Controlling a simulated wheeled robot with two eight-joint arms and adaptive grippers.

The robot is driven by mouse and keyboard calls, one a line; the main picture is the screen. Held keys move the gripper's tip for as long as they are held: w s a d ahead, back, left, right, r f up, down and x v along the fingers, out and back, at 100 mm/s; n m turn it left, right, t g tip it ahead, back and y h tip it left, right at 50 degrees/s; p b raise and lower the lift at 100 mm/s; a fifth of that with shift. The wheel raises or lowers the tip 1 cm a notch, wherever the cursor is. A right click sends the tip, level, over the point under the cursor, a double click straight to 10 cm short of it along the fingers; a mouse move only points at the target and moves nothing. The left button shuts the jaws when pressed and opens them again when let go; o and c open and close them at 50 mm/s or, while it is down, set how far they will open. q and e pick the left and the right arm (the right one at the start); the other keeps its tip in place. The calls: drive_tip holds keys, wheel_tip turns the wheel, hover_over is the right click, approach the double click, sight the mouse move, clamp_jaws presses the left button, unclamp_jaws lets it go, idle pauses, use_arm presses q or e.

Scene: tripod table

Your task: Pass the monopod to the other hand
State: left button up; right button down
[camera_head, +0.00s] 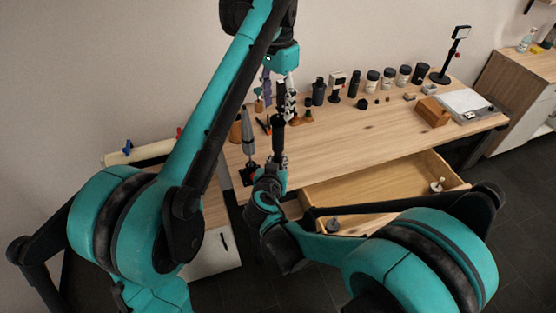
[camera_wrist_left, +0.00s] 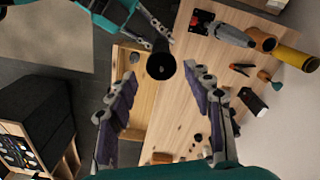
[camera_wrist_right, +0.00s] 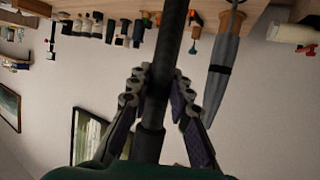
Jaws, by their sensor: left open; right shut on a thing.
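The monopod is a black pole standing roughly upright over the table's left part in the head view (camera_head: 280,130). My right gripper (camera_head: 279,162) is shut on its lower part; the right wrist view shows the pole (camera_wrist_right: 161,75) between the fingers (camera_wrist_right: 160,90). My left gripper (camera_head: 278,92) is open and points down at the pole's top. In the left wrist view, the monopod's round black end (camera_wrist_left: 161,66) shows between and slightly beyond the open fingertips (camera_wrist_left: 165,76). No left finger visibly touches it.
A grey folded object (camera_head: 248,135) stands left of the monopod. Bottles and jars (camera_head: 372,82) line the table's back. A wooden block (camera_head: 432,112) lies at the right. An open drawer (camera_head: 385,190) juts from the front. The table's middle (camera_head: 350,130) is clear.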

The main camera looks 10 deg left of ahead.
use_arm(q)
drive_tip(key=s+a+f+n+t, duration=0.3)
drive_tip(key=s+a+f+n, duration=0.1)
drive_tip(key=s+f, duration=0.6)
drive_tip(key=s+a+f+n+t, duration=0.3)
drive_tip(key=s+a+f, duration=0.4)
drive_tip(key=s+f, duration=0.3)
drive_tip(key=shift+s+n+t, duration=0.35)
drive_tip(key=shift+n+t, duration=0.05)
drive_tip(key=shift+t, duration=0.1)
